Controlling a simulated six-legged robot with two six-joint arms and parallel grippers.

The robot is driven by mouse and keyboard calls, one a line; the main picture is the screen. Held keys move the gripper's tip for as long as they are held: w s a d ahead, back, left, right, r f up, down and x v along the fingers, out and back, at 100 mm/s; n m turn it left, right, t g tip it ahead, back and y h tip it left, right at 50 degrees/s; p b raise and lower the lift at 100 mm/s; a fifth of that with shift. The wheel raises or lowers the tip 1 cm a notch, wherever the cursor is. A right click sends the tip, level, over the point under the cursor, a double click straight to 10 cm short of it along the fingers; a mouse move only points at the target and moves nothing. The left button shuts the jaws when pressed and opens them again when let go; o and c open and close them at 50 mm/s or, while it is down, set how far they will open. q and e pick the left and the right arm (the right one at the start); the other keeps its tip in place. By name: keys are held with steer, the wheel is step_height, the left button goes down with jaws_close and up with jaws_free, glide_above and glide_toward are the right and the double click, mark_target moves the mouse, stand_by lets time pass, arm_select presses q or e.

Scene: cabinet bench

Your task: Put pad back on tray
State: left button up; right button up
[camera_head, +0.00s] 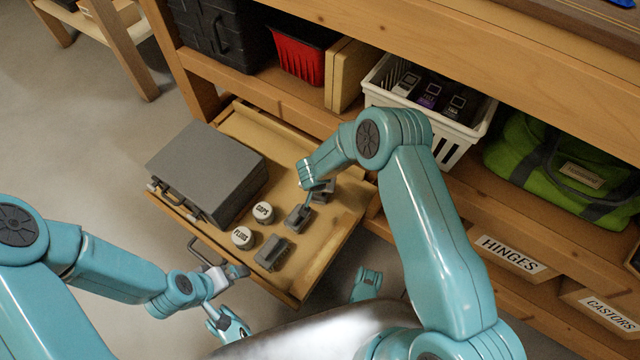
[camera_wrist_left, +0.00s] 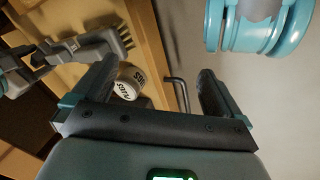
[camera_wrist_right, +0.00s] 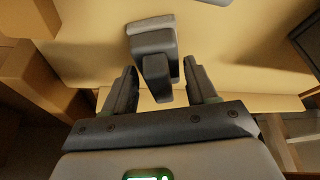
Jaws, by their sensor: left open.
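The wooden tray (camera_head: 330,235) is pulled out of the bench. Several small grey handled blocks are on or above it: one (camera_head: 299,217) by my right gripper, one (camera_head: 323,191) just behind, and one (camera_head: 272,252) near the front with bristles. I cannot tell which is the pad. My right gripper (camera_head: 309,200) is over the tray. In the right wrist view a dark grey handled block (camera_wrist_right: 156,75) lies between its partly closed fingers; contact is unclear. My left gripper (camera_head: 238,272) is open and empty beyond the tray's front edge, near the drawer handle (camera_wrist_left: 178,92).
A grey case (camera_head: 205,170) fills the tray's left side. White jars marked CAPS (camera_head: 263,213) and PLUGS (camera_head: 243,237) stand beside it. The shelf behind holds a red bin (camera_head: 298,58), a white basket (camera_head: 455,125) and a green bag (camera_head: 560,165). The tray's right front is clear.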

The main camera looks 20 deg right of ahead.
steer(key=shift+o, duration=0.6)
steer(key=shift+r, duration=0.1)
steer(key=shift+s+r, duration=0.1)
steer(key=shift+r, duration=0.2)
arm_select(q)
steer(key=shift+s+d+r+g+p, duration=0.1)
steer(key=shift+s+r+g+p, duration=0.2)
steer(key=shift+s+r+p, duration=0.45)
arm_select(e)
steer(key=v, duration=1.1)
steer(key=shift+r, duration=0.25)
arm_select(q)
steer(key=shift+w, duration=0.1)
